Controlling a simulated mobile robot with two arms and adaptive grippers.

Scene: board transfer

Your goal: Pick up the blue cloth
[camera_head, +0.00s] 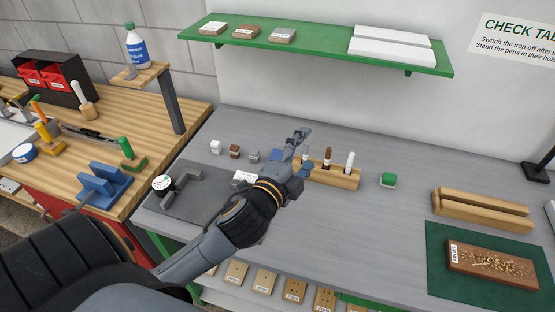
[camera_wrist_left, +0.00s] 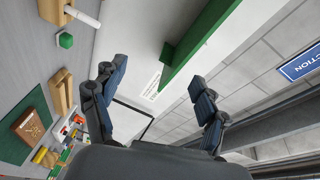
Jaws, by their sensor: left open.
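A small flat blue patch (camera_head: 279,155), which looks like the blue cloth, lies on the grey table, partly hidden behind my left gripper. My left gripper (camera_head: 303,151) reaches over the table from the lower left, just right of the blue patch in the picture. Its fingers stand apart and hold nothing. In the left wrist view the open fingers (camera_wrist_left: 157,72) have only wall and shelf behind them, and no cloth shows there. I cannot tell the gripper's height above the cloth. My right gripper is not in view.
A green shelf (camera_head: 320,52) hangs above. The table's middle front is clear.

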